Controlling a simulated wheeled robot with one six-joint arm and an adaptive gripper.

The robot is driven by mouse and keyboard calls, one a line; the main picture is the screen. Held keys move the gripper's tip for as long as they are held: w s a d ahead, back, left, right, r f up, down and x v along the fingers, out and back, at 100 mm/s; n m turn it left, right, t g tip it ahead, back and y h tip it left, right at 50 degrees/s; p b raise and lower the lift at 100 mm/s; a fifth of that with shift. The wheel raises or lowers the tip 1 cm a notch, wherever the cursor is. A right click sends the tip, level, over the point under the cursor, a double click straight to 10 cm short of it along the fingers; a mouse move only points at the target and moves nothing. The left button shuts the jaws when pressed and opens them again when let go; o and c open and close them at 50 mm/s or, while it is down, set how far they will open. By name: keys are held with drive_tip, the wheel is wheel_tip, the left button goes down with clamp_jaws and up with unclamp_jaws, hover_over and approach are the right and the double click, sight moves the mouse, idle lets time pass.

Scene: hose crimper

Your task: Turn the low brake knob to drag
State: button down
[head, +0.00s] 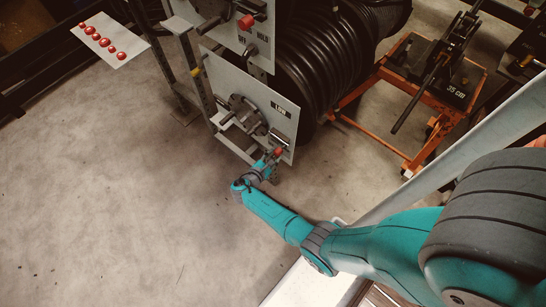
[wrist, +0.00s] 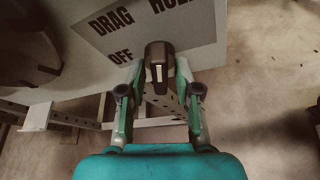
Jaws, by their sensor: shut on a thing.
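The low brake knob (wrist: 158,55) is a dark, narrow bar with a white mark, in front of a grey label plate in the wrist view. The plate reads OFF (wrist: 121,57), DRAG (wrist: 118,21) and, cut by the top edge, HOLD (wrist: 174,4). My gripper (wrist: 160,74) has one finger on each side of the knob and is shut on it. In the head view my gripper (head: 272,160) is at the lower right corner of the lower panel (head: 233,83), below the LOW label.
An upper panel (head: 222,33) with a red knob (head: 246,22) stands above the lower one. A black hose reel (head: 310,65) is behind them. An orange cart (head: 367,135) is at right, and a white board with red buttons (head: 113,43) at upper left. Floor at left is clear.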

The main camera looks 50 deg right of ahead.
drive_tip(key=n+g, duration=0.2)
drive_tip(key=n, duration=0.1)
drive_tip(key=shift+w+n+g, duration=0.2)
drive_tip(key=shift+n+g, duration=1.1)
drive_tip(key=shift+n, duration=0.5)
drive_tip(key=c, duration=1.1)
unclamp_jaws()
drive_tip(key=shift+c, duration=0.2)
drive_tip(key=v, duration=1.2)
drive_tip(key=shift+f, duration=0.2)
drive_tip(key=shift+w, duration=0.1)
